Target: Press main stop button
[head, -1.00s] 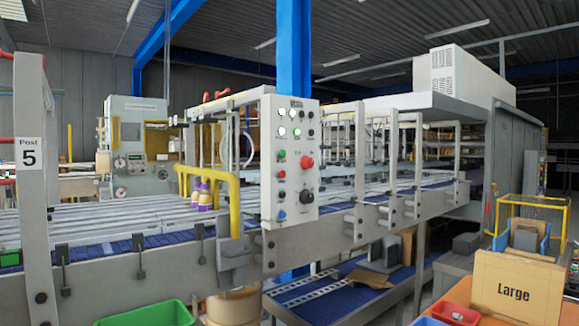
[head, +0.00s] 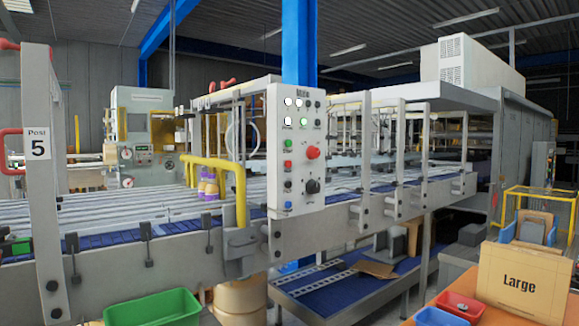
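A light grey control panel (head: 298,189) stands upright at the front of the conveyor, near the middle of the head view. A large red button (head: 313,152) sits on its right side, about mid-height. A smaller red button (head: 288,165) and a green button (head: 288,144) are on its left column. A black knob (head: 312,186) is below the large red button, and a blue button (head: 288,205) is near the bottom. Several lamps at the top are lit white or green. Neither of my grippers shows in the head view.
The conveyor (head: 150,213) runs across the view, with a yellow rail (head: 238,190) left of the panel. A green bin (head: 153,308) is at the bottom left.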

